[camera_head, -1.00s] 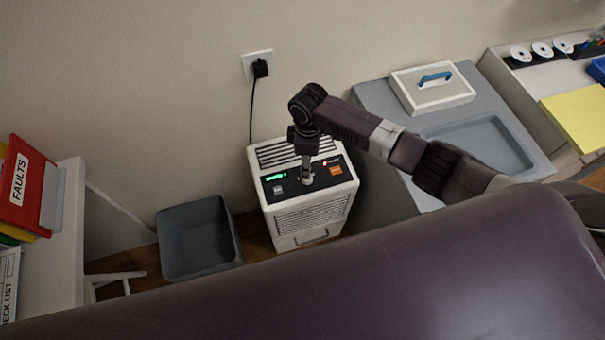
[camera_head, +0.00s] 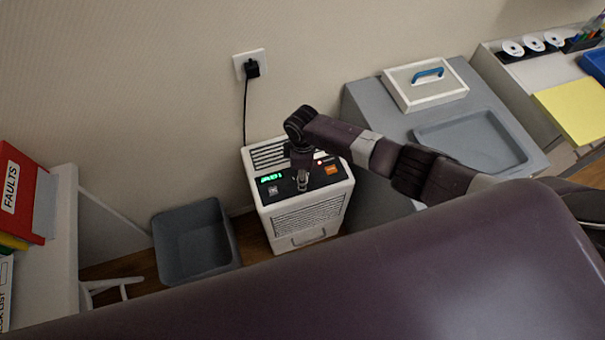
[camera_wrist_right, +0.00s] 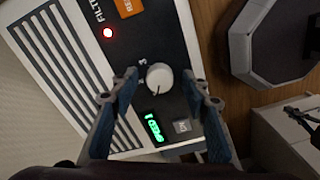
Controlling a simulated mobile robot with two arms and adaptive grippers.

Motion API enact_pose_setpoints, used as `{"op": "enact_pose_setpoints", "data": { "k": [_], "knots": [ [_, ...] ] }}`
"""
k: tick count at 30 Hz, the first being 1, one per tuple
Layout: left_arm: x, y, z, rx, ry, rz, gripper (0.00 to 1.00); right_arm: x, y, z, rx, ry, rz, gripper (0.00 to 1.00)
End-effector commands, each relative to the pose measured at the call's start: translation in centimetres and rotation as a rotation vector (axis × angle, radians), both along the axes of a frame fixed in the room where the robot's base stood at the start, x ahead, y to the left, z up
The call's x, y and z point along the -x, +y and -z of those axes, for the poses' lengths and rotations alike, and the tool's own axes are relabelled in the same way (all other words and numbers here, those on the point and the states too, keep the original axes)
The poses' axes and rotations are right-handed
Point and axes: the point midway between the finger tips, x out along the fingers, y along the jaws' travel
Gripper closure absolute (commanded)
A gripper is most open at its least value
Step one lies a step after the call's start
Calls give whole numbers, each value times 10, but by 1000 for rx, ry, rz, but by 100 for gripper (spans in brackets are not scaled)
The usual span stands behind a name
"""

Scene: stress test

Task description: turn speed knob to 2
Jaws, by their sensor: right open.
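The speed knob (camera_wrist_right: 159,77) is a round white dial with a dark pointer mark on the black panel of a white machine (camera_head: 312,216). The green display (camera_wrist_right: 153,128) beside it appears to read SPEED 1. My right gripper (camera_wrist_right: 160,82) is open, with one finger on each side of the knob. A gap shows between knob and fingers in the right wrist view; whether the tips touch the panel I cannot tell. In the head view, my right gripper (camera_head: 302,182) points down at the panel and hides the knob. My left gripper is not in view.
A grey button (camera_wrist_right: 182,126) lies near the display. A red light (camera_wrist_right: 108,33) and an orange button (camera_wrist_right: 128,6) are on the same panel. A grey bin (camera_head: 194,242) stands left of the machine, and a grey counter (camera_head: 375,112) stands to its right.

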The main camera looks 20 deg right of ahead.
Motion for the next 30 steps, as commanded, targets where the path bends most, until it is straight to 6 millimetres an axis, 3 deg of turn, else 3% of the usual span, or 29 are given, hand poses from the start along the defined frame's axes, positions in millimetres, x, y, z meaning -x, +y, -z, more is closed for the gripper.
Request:
{"op": "enact_pose_setpoints", "data": {
  "k": [2,12,23,30],
  "knots": [
    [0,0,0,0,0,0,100,0,0,0,0,0,0,61],
    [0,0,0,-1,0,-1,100,0,0,0,-1,0,0,98],
    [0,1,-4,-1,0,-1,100,0,1,-1,-1,0,59,99],
    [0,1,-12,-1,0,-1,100,0,2,-2,-2,1,219,99]
  ]
}}
